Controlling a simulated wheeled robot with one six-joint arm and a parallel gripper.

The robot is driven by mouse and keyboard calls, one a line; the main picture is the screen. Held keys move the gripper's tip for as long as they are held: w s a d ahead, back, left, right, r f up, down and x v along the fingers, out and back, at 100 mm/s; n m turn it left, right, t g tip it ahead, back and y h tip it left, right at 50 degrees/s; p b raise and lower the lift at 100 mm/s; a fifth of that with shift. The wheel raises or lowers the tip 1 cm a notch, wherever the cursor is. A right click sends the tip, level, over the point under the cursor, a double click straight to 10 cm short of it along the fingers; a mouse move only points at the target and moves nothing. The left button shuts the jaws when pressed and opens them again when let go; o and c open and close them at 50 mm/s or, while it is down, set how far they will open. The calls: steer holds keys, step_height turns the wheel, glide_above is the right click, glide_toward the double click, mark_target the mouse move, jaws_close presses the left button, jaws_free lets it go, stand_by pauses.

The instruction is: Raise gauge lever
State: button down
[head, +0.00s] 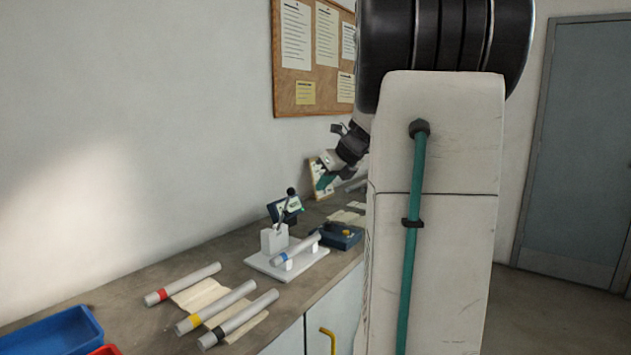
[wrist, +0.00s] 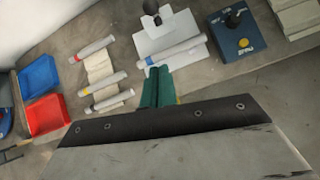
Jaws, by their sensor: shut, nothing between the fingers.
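The gauge jig is a white plate (head: 262,262) with a white block (head: 273,238) on the bench. Its lever (head: 285,207) rises at a slant from the block to a black knob. A grey tube with a blue band (head: 296,249) lies in the jig's holders. In the wrist view the lever's knob (wrist: 149,6) is at the top edge, above the white plate (wrist: 178,25). My gripper's teal fingers (wrist: 158,88) are shut and empty. In the head view my gripper (head: 325,181) is above the bench, behind and right of the jig, apart from the lever.
A small display (head: 284,209) stands behind the lever. A dark blue box (head: 339,236) is right of the jig. Several banded tubes (head: 216,307) lie on the bench in front. Blue (head: 52,333) and red (head: 105,350) bins are at the left. My arm hides the right bench.

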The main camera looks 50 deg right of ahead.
mark_target(293, 191)
steer(key=w+f, duration=0.4)
steer(key=w, duration=0.5)
steer(key=shift+d+f, duration=0.4)
steer(key=shift+d, duration=0.05)
steer(key=shift+w, duration=0.1)
steer(key=w+r, duration=0.1)
steer(key=w, duration=0.1)
steer(key=shift+w+a+r, duration=0.1)
steer(key=shift+w+r, duration=0.25)
steer(key=shift+w, duration=0.05)
steer(key=shift+r, duration=0.15)
